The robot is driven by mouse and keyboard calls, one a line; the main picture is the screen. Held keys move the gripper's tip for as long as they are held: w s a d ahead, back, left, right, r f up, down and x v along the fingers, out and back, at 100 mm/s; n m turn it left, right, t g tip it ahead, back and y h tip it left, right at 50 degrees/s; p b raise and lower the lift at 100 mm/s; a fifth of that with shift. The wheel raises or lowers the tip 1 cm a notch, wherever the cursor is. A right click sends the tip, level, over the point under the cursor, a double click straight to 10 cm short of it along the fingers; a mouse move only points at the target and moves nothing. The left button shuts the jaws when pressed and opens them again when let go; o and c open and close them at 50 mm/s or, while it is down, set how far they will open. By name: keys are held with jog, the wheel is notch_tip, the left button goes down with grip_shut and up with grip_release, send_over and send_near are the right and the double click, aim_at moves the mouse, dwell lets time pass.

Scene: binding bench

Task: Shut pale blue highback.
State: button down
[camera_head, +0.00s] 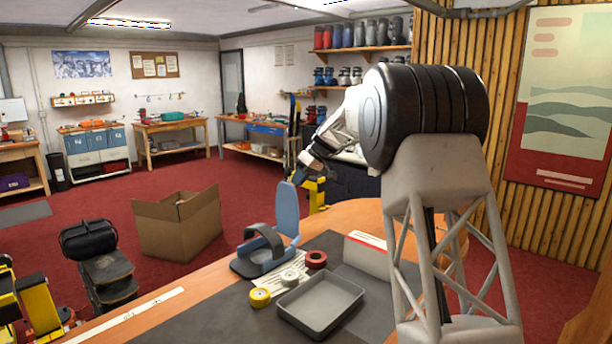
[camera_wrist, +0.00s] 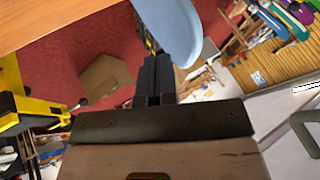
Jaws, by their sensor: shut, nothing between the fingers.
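The pale blue highback (camera_head: 286,208) stands raised, roughly upright, at the back of a blue snowboard binding's base (camera_head: 252,264) on the bench. A dark grey strap (camera_head: 264,238) arches over the base. My gripper (camera_head: 306,160) is above and just behind the highback in the head view, its fingertips small and partly lost against the background. In the wrist view my gripper (camera_wrist: 156,64) has its dark fingers together and empty. The highback (camera_wrist: 170,30) fills the top middle there, close by the fingertips; I cannot tell whether they touch.
A grey tray (camera_head: 320,304), a yellow tape roll (camera_head: 260,297), a white roll (camera_head: 289,277) and a red roll (camera_head: 316,259) lie near the binding. A white-and-red card (camera_head: 366,253) stands to the right. A cardboard box (camera_head: 178,224) is on the floor beyond the bench.

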jog(key=shift+s+a, duration=0.55)
jog(key=shift+a, duration=0.05)
jog(key=shift+s, duration=0.1)
